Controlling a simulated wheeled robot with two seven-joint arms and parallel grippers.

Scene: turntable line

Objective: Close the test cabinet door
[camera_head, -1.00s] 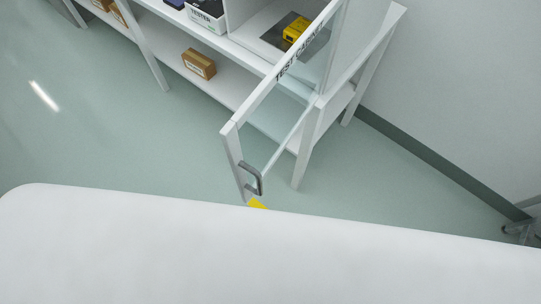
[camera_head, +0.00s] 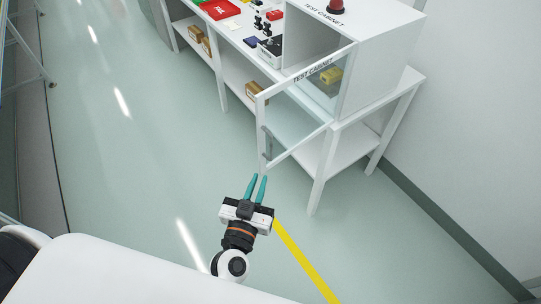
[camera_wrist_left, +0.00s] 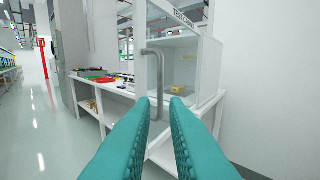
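The test cabinet (camera_head: 385,50) is a white box on the right end of a white bench. Its glass door (camera_head: 298,125), with a white frame lettered TEST CABINET, stands open and swung out toward me. A grey bar handle (camera_head: 266,142) is on the door's free edge; it also shows in the left wrist view (camera_wrist_left: 157,75). My left gripper (camera_head: 259,178), with teal fingers, is open and empty just in front of the door's near edge. In the left wrist view the handle stands ahead, above the gap between the fingertips (camera_wrist_left: 164,101). My right gripper is not in view.
A yellow device (camera_head: 331,75) sits inside the cabinet. A red tray (camera_head: 219,9) and a tester box (camera_head: 270,52) are on the bench, cardboard boxes (camera_head: 256,91) on its lower shelf. The floor (camera_head: 150,150) left of the door is clear. A wall stands at right.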

